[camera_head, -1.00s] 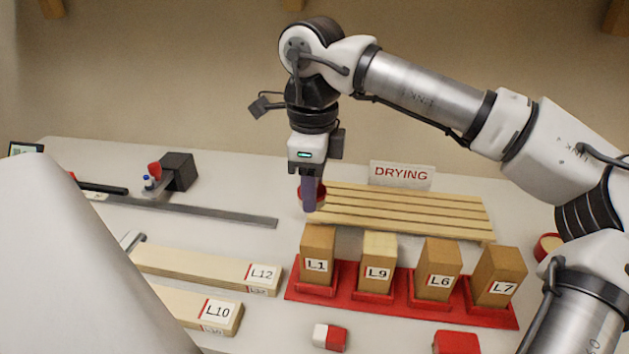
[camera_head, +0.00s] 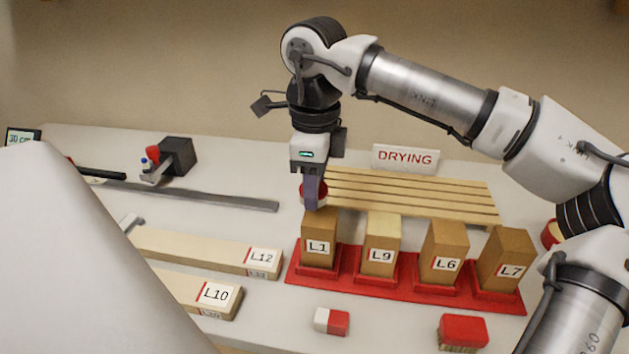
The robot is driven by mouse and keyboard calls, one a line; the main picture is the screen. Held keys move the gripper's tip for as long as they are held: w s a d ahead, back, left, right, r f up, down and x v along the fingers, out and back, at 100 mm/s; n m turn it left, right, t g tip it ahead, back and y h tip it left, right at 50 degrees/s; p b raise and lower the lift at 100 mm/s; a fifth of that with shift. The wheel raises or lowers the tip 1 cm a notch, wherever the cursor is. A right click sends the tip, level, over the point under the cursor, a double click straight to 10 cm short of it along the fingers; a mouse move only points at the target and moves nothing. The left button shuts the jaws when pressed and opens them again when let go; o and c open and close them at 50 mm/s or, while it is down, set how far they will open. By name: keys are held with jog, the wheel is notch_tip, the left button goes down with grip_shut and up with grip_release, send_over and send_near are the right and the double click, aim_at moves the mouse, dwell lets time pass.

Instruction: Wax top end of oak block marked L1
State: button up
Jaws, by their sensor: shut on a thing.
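The oak block marked L1 (camera_head: 319,250) stands upright at the left end of a red rack (camera_head: 372,285), its label facing me. My gripper (camera_head: 311,180) points down above the back of L1's top end. It is shut on a dark purplish bar (camera_head: 312,193), whose lower tip overlaps L1's top rear edge in the picture. I cannot tell whether the tip touches the wood. A round red-rimmed container (camera_head: 322,187) is partly hidden behind the bar.
Blocks L9 (camera_head: 380,250), L6 (camera_head: 444,257) and L7 (camera_head: 506,262) stand close to the right of L1. A slatted drying rack (camera_head: 410,198) lies behind. Boards L12 (camera_head: 205,250) and L10 (camera_head: 205,296) lie left. A red-and-white block (camera_head: 331,321) lies in front.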

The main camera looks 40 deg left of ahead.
jog(key=shift+f+b, duration=0.7)
jog(key=shift+f, duration=0.3)
